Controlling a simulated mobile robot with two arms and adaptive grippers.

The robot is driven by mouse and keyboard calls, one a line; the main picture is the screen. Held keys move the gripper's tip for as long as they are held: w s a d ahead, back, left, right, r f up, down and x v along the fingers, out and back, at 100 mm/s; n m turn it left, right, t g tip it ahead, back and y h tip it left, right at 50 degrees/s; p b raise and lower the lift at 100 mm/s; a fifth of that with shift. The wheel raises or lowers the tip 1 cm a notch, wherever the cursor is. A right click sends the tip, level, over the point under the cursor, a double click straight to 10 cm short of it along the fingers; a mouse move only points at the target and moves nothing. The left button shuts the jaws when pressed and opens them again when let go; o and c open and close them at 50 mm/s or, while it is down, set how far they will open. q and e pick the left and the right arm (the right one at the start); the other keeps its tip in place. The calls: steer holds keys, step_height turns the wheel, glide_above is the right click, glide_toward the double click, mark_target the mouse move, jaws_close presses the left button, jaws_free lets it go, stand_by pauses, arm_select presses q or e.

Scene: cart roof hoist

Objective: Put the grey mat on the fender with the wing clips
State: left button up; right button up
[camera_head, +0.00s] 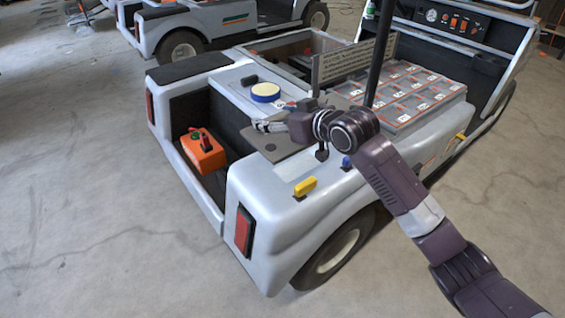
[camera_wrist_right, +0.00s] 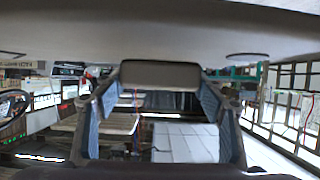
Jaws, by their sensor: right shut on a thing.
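The grey mat (camera_head: 287,149), a flat sheet with dark spots, is over the inner part of the cart's near fender (camera_head: 285,205). My right gripper (camera_head: 262,126) is at the mat and shut on it. In the right wrist view the mat (camera_wrist_right: 160,35) spans the top, with a dark block between the fingers of the gripper (camera_wrist_right: 160,100). I cannot tell whether the mat touches the fender. A yellow wing clip (camera_head: 306,187) and a blue one (camera_head: 346,162) are on the fender beside the mat. Another yellow piece (camera_head: 460,136) is farther along. My left gripper is not in view.
An orange box (camera_head: 203,155) is in the rear well. A blue and cream round item (camera_head: 265,92) lies on the deck beyond the mat. A dark post (camera_head: 379,55) rises beside the battery bank (camera_head: 410,98). Another cart (camera_head: 205,25) stands behind; the left floor is clear.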

step_height(320, 180, down, 8)
steer(key=shift+f+b, duration=0.15)
steer(key=shift+b, duration=0.7)
step_height(320, 180, down, 6)
steer(key=shift+r+b, duration=0.25)
steer(key=shift+b, duration=0.45)
steer(key=o, duration=1.6)
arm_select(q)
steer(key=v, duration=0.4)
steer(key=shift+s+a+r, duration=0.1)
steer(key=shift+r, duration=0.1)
